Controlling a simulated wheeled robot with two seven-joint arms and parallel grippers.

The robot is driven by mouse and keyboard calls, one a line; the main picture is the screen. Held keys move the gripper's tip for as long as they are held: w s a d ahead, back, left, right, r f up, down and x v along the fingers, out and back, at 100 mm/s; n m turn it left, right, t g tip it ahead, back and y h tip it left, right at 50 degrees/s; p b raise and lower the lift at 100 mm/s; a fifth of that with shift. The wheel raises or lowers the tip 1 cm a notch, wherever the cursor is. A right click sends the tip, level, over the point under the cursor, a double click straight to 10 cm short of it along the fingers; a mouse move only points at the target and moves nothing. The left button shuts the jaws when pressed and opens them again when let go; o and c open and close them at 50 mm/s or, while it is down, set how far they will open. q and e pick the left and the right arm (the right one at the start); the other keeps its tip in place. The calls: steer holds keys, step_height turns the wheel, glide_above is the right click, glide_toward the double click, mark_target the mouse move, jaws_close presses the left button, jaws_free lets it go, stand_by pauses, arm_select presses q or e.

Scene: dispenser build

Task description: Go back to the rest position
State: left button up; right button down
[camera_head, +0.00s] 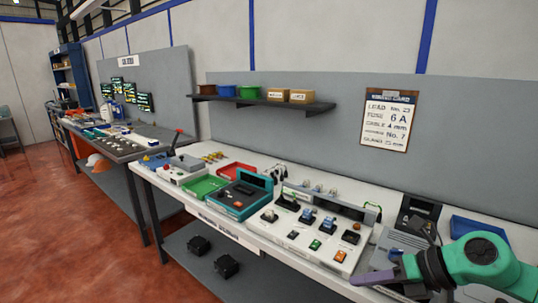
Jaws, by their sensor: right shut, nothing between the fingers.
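My right gripper (366,279) is at the lower right of the head view, at the end of my green and dark arm. Its purple fingers point left and are shut with nothing between them. They show over the front part of the white workbench (262,232), close to the right end of a pale panel with several switches (318,247). I cannot tell how high the fingers are above the bench. My left gripper is not in view.
A grey device (396,244) and a blue tray (482,227) lie near my right arm. A teal-framed unit (240,196), a green tray (203,188) and a red tray (237,170) are further left. A shelf (262,101) and a text board (390,119) hang behind. Red floor is open at left.

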steer(key=w+d+m+t+h, duration=0.6)
steer(key=m+t, duration=0.5)
steer(key=m, duration=0.8)
steer(key=s+d+f+m+g+h, duration=0.2)
steer(key=s+d+f+m, duration=0.1)
steer(key=f+m, duration=0.25)
steer(key=s+d+f+m+g+h, duration=0.2)
steer(key=s+f+m+h, duration=0.15)
steer(key=f, duration=0.25)
steer(key=s+a+f+m+g+y, duration=0.2)
steer(key=s+a+f+m+g, duration=0.1)
steer(key=s+a+f+g, duration=0.25)
steer(key=s+a+f+m+g+y, duration=0.2)
steer(key=s+f+m+g, duration=0.2)
steer(key=s+f, duration=0.6)
steer(key=f, duration=0.9)
steer(key=s+f, duration=0.3)
steer(key=f, duration=0.9)
steer(key=s+d+f+g, duration=0.2)
steer(key=s+d+f, duration=0.1)
steer(key=s+f, duration=0.8)
steer(key=s, duration=0.4)
steer(key=shift+f+n+h, duration=0.3)
steer(key=shift+h, duration=0.05)
